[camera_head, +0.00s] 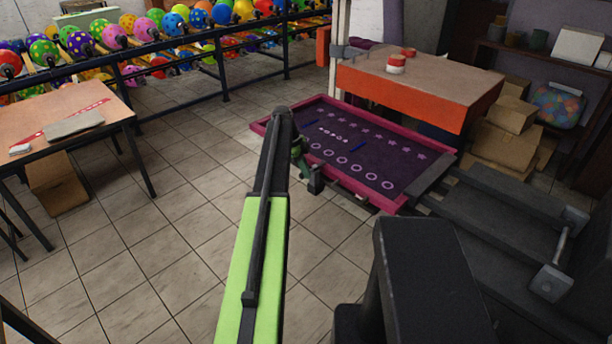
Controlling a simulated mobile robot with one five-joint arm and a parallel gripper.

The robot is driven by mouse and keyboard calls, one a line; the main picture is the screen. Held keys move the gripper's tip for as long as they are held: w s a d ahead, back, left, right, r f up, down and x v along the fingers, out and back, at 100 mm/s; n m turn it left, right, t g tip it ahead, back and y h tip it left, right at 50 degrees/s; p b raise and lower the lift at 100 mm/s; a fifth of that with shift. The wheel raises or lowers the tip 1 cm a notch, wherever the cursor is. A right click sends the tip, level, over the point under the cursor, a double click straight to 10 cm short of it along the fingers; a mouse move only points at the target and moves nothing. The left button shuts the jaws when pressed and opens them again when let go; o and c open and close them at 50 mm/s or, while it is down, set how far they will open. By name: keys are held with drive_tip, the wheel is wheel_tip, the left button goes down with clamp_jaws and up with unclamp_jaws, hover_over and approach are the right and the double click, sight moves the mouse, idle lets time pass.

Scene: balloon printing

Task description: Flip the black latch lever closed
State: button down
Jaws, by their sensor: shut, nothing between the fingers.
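A dark purple printing screen (372,141) with a magenta frame (398,203) lies flat in the middle right. It carries rows of pale stars and rings. My lime green and black arm reaches up from the bottom, bends at its top and comes down beside the frame's near left side. My gripper (315,183) looks like the small dark end there, close to that edge and partly behind my arm. Its fingers are small and dark, and they look shut and empty. I cannot pick out the black latch lever apart from the gripper and dark machine parts. Contact cannot be told.
Dark machine rails (500,225) stand right of the screen. An orange-fronted table (420,95) is behind it, with cardboard boxes (503,135) beside it. A wooden table (60,112) stands left, before a rack of balloons (150,30). Tiled floor (175,220) is clear left of my arm.

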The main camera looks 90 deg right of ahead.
drive_tip(key=shift+w, duration=0.1)
idle(0.3)
wheel_tip(320, 180, up, 10)
drive_tip(key=p, duration=1)
drive_tip(key=shift+s, duration=0.35)
drive_tip(key=shift+a, duration=0.1)
